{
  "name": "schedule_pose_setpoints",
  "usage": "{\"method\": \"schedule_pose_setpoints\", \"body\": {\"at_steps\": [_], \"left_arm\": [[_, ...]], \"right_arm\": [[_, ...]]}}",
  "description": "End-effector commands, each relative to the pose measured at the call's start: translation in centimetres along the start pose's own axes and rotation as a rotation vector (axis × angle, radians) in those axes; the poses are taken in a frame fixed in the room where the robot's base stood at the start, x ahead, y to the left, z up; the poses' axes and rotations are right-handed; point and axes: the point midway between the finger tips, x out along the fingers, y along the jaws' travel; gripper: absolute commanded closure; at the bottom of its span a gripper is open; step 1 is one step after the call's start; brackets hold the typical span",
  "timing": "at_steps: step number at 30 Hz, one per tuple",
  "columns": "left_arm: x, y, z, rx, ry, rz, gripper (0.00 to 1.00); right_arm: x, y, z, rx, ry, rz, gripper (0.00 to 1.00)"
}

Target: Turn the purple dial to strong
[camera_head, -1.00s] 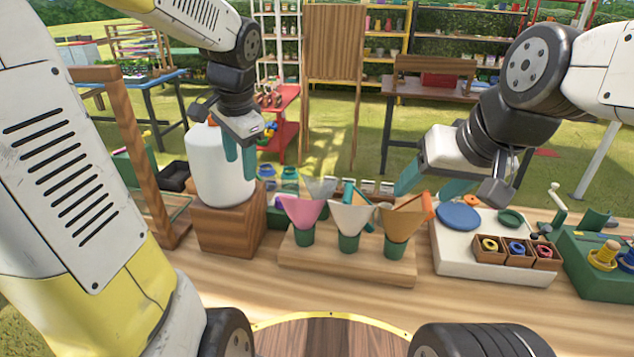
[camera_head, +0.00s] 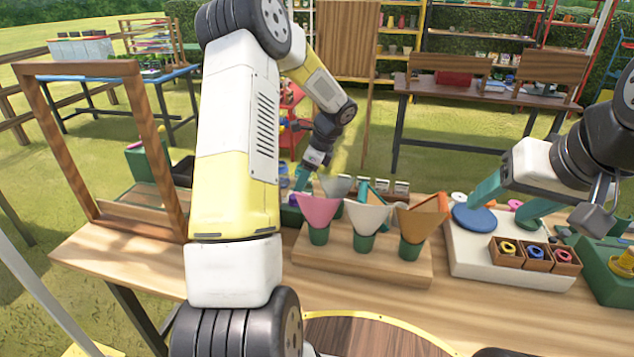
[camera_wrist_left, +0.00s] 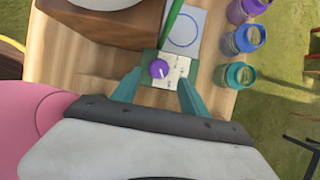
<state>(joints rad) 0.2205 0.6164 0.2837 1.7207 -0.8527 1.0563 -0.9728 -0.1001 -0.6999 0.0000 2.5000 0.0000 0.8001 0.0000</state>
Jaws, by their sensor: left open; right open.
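The purple dial (camera_wrist_left: 159,68) is a round knob on a small pale panel (camera_wrist_left: 178,70) with small dark marks. I cannot read the marks or tell where the dial points. My left gripper (camera_wrist_left: 157,87) is open in the left wrist view, its teal fingertips to either side of the dial's near side, with nothing between them. My right gripper (camera_head: 499,212) is open and empty above the white board at the right.
A pink, a white (camera_head: 364,222) and an orange funnel stand on a wooden block (camera_head: 300,262). Several lidded jars (camera_wrist_left: 241,76) stand right of the panel; a wooden box (camera_wrist_left: 120,50) is to its left. A green rod (camera_wrist_left: 172,28) lies beyond the dial.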

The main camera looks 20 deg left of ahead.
Motion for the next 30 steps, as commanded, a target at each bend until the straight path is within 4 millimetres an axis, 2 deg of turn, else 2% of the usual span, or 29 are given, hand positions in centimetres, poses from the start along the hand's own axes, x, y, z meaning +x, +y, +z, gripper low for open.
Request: {"method": "schedule_pose_setpoints", "body": {"at_steps": [3, 9, 20, 28, 30], "left_arm": [[2.2, 0.1, 0.0, -0.001, 0.000, 0.004, 0.48], [4.6, 0.1, 0.0, -0.003, 0.000, 0.003, 0.48], [5.2, 0.1, 0.0, -0.003, 0.001, 0.000, 0.48], [5.2, 0.0, 0.0, -0.003, 0.001, 0.000, 0.99], [5.2, 0.0, 0.0, -0.003, 0.001, 0.000, 1.00]], "right_arm": [[0.0, 0.0, 0.0, 0.000, 0.000, 0.000, 0.38], [0.0, 0.0, 0.0, 0.000, 0.000, 0.000, 0.38], [0.0, 0.0, 0.0, 0.000, 0.000, 0.000, 0.38], [0.0, 0.0, 0.0, 0.000, 0.000, 0.000, 0.38], [0.0, 0.0, 0.0, 0.000, 0.000, 0.000, 0.38]]}}
